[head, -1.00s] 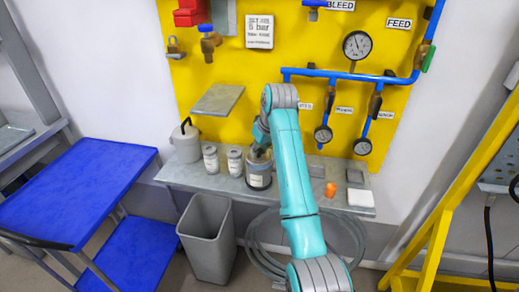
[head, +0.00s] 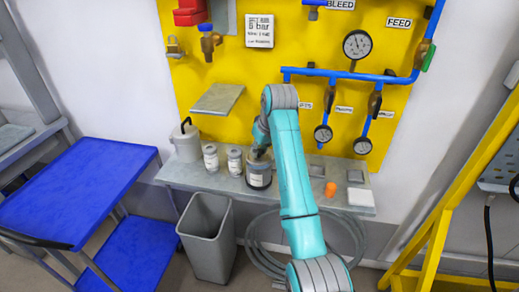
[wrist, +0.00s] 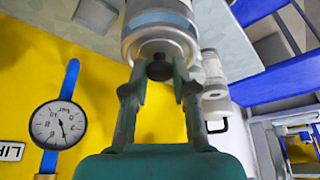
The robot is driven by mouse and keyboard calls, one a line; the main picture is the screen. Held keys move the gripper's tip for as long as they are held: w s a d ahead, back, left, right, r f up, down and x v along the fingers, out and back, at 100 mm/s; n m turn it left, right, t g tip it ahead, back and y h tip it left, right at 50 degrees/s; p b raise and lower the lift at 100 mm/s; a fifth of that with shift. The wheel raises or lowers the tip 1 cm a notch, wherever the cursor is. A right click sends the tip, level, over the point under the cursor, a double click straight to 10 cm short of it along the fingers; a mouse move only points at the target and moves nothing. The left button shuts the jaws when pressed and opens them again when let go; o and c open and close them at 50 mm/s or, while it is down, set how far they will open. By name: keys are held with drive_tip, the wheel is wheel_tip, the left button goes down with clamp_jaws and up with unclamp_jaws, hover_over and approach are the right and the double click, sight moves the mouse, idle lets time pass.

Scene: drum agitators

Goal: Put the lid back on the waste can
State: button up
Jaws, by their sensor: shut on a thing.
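The waste can (head: 258,180), a grey metal can with a pale label, stands on the shelf below the yellow panel in the head view. My gripper (head: 261,152) is directly above it, pointing down. In the wrist view the can (wrist: 158,22) fills the top middle. There my gripper (wrist: 159,78) is shut on the dark knob (wrist: 159,68) of the lid (wrist: 160,50). The lid is at the can's rim. I cannot tell whether it is fully seated, and my fingers and arm hide part of it in the head view.
Two small labelled jars (head: 211,158) (head: 235,161) and a grey canister with a black handle (head: 186,142) stand left of the can. An orange object (head: 330,189) and a white block (head: 360,197) lie to the right on the shelf (head: 295,196). Pipes and gauges (head: 323,133) are behind.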

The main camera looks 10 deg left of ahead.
idle(0.4)
drive_tip(key=o, duration=1.5)
drive_tip(key=shift+r, duration=0.15)
drive_tip(key=shift+r, duration=3.3)
drive_tip(key=shift+c, duration=0.2)
clamp_jaws()
drive_tip(key=shift+f, duration=3.05)
